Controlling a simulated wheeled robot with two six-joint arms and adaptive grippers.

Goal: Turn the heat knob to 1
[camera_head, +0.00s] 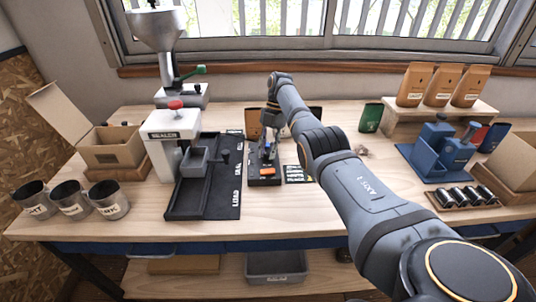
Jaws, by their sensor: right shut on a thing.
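My right arm reaches in from the lower right across the table. My right gripper (267,148) points down at a small black control box (263,181) in the middle of the table. Its fingers are shut on the heat knob on top of that box. The knob is hidden behind the fingers, so its pointer and the number it stands at cannot be read. An orange switch (267,171) shows on the box just in front of the gripper. My left gripper is not in view.
The white sealer (172,135) and its black tray (205,208) stand close to the left of the box. A small marked card (297,174) lies to its right. Labelled metal cups (108,200) stand far left. The table front is clear.

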